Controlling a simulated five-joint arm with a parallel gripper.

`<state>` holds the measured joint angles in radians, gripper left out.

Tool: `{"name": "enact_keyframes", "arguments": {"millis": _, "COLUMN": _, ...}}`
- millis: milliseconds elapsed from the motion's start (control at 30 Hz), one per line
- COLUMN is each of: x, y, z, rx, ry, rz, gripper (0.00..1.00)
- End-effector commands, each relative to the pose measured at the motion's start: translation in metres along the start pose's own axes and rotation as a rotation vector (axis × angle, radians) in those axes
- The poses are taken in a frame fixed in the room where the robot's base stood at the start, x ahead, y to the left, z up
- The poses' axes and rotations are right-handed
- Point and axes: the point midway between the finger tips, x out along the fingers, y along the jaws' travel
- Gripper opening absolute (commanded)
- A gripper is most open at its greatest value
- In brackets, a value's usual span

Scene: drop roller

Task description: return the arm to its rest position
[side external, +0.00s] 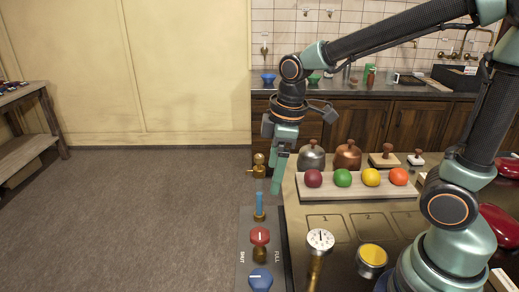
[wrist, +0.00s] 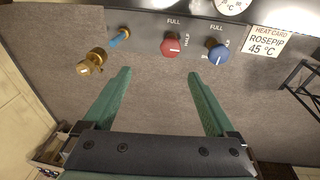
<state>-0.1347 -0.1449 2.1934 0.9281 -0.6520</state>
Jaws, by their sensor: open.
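My gripper (side external: 281,172) hangs from the raised arm in the side external view, fingers pointing down, near the left edge of the worktop. In the wrist view my gripper (wrist: 160,85) shows two green fingers spread wide with nothing between them. Beyond the fingertips, a red knob (wrist: 171,48) and a blue knob (wrist: 217,50) stand on the grey panel. The red knob (side external: 260,236) and blue knob (side external: 261,277) also show at the bottom of the side external view. The gripper appears apart from everything.
The floor at left is clear.

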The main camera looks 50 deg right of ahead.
Motion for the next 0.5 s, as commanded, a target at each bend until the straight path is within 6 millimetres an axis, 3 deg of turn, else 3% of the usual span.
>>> {"name": "enact_keyframes", "arguments": {"millis": 200, "x": -0.040, "y": 0.004, "z": 0.030, "rx": 0.370, "ry": 0.136, "rz": 0.093, "gripper": 0.91}}
{"name": "enact_keyframes", "arguments": {"millis": 500, "x": -0.063, "y": 0.001, "z": 0.058, "rx": 0.724, "ry": 0.282, "rz": 0.146, "gripper": 0.91}}
